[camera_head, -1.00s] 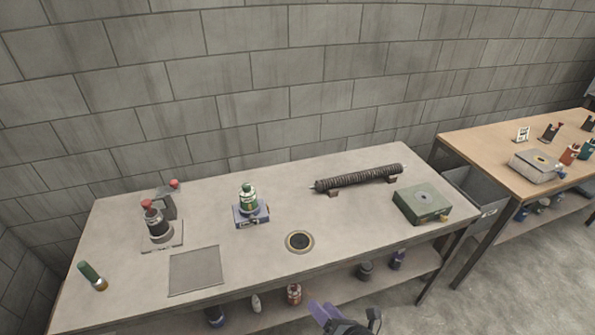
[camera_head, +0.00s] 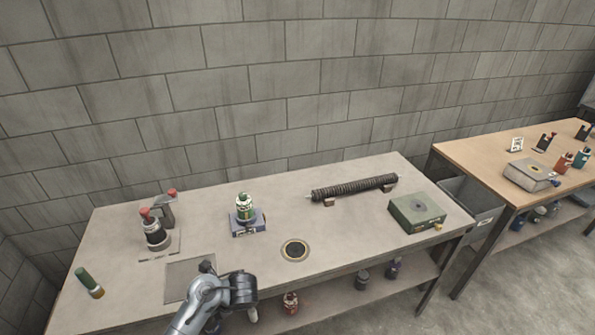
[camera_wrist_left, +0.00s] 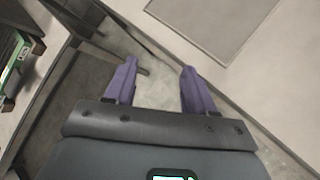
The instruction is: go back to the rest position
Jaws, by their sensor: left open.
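My left arm (camera_head: 212,303) comes in at the bottom of the head view, in front of the table's front edge and partly over the square grey plate (camera_head: 178,277). Its fingers cannot be made out there. In the left wrist view my left gripper (camera_wrist_left: 159,70) is open, its two purple fingers apart with nothing between them. Grey floor shows behind the fingers, and the table edge runs diagonally past them. The dark ribbed tube (camera_head: 355,188) lies on two small supports at the back right of the table, away from the arm. My right gripper is not in view.
On the grey table (camera_head: 330,235) stand a green-and-white bottle on a blue box (camera_head: 248,223), red-topped devices (camera_head: 155,232), a green cylinder (camera_head: 89,283), a round dark disc (camera_head: 295,250) and a green box (camera_head: 417,212). A wooden table (camera_head: 480,160) stands at right.

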